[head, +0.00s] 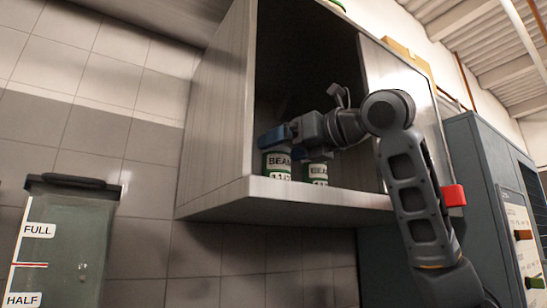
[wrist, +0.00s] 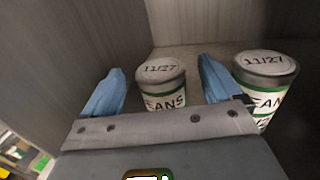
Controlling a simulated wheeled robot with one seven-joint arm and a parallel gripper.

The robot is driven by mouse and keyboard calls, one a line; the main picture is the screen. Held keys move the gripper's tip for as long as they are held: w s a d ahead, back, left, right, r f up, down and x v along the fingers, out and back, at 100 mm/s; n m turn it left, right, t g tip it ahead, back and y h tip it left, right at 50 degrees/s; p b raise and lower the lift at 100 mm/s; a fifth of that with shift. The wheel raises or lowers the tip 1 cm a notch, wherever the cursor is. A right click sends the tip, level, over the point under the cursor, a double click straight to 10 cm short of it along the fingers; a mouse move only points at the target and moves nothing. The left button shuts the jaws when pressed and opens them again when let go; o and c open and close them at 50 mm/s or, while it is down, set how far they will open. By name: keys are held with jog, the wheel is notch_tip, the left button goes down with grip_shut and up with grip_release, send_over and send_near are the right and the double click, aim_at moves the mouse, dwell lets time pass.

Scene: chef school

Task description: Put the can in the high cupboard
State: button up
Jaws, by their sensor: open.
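The high cupboard (head: 215,120) is a grey wall unit, open at the front. Two green-and-white bean cans stand upright on its floor: a left can (head: 277,166) and a right can (head: 317,174). My gripper (head: 272,140) is inside the cupboard at the left can, its blue fingers over the upper part of it. In the wrist view one can (wrist: 162,90) shows between the open blue fingers (wrist: 160,72), with a gap on each side. The other can (wrist: 265,75) stands just right of the right finger. Both lids read 11/27. The can bottoms are partly hidden by my gripper in the wrist view.
The cupboard's side wall (wrist: 105,35) is close on the left in the wrist view. A door or panel (head: 400,80) is at the cupboard's right, behind my arm. A clear measuring container (head: 65,240) stands at lower left. A grey-blue cabinet (head: 480,180) stands at right.

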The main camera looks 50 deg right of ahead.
jog(key=s, duration=0.2)
jog(key=s+b, duration=0.1)
jog(key=s, duration=0.4)
jog(key=shift+s+a+b, duration=0.25)
jog(key=shift+s+b, duration=0.1)
